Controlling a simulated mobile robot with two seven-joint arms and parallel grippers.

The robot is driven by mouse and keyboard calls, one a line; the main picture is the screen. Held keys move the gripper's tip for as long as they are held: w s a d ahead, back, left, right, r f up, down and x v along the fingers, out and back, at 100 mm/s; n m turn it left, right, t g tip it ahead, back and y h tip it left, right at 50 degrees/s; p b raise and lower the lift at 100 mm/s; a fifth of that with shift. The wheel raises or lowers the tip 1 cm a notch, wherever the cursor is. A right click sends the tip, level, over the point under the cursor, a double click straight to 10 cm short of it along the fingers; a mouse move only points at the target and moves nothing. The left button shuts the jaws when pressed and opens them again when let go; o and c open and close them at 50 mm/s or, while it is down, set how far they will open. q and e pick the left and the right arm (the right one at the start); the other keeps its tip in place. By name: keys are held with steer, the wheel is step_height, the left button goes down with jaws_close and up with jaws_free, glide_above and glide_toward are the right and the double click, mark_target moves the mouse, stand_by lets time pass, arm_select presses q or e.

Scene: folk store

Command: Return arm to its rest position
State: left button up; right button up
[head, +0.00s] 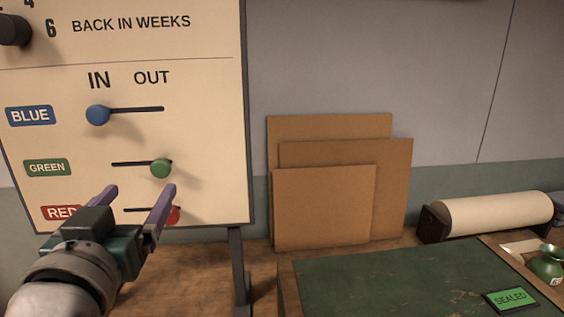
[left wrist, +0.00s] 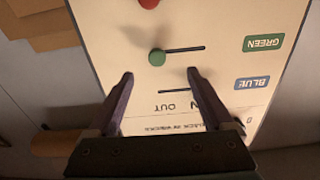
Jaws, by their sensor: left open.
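My left gripper (head: 138,205) is open and empty in front of the lower part of a cream board. Its two purple fingers stand apart, and they also show in the left wrist view (left wrist: 160,75). The board (head: 205,140) has sliders: the blue knob (head: 98,115) is at the IN end, the green knob (head: 161,168) at the OUT end. The red knob (head: 174,215) is at the right end of its slot, partly hidden by my finger. In the left wrist view the green knob (left wrist: 156,57) is beyond the fingers, apart from them. My right gripper is not in view.
A black dial (head: 14,31) sits at the board's upper left. Cardboard sheets (head: 325,205) lean on the wall to the right. A green mat (head: 390,280) with a SEALED sign (head: 511,299) lies on the bench. A paper roll (head: 495,213) stands at the back right.

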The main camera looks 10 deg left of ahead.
mark_target(157, 174)
arm_select(q)
steer(key=shift+n, duration=0.3)
steer(key=b+x, duration=0.5)
steer(key=x, duration=0.3)
steer(key=shift+d+f, duration=0.15)
steer(key=shift+d, duration=0.05)
steer(key=shift+a+f, duration=0.1)
steer(key=shift+a, duration=0.05)
steer(key=s+a+f+m+g, duration=0.1)
steer(key=s+f+g, duration=0.3)
steer(key=s+f, duration=0.35)
steer(key=s+d+f+m+g+h, duration=0.1)
steer(key=s+d+f+g, duration=0.15)
steer(key=s, duration=0.55)
steer(key=s+d+f+m+g+h, duration=0.15)
steer(key=s+g, duration=0.25)
steer(key=s, duration=0.5)
steer(key=s+d+f+m+g+h, duration=0.1)
steer(key=s+d+f+g+h, duration=0.15)
steer(key=s, duration=0.55)
step_height(157, 174, up, 38)
steer(key=s+g+p, duration=0.1)
steer(key=p, duration=3.8)
steer(key=shift+s+d+y, duration=0.35)
steer(key=shift+y, duration=0.05)
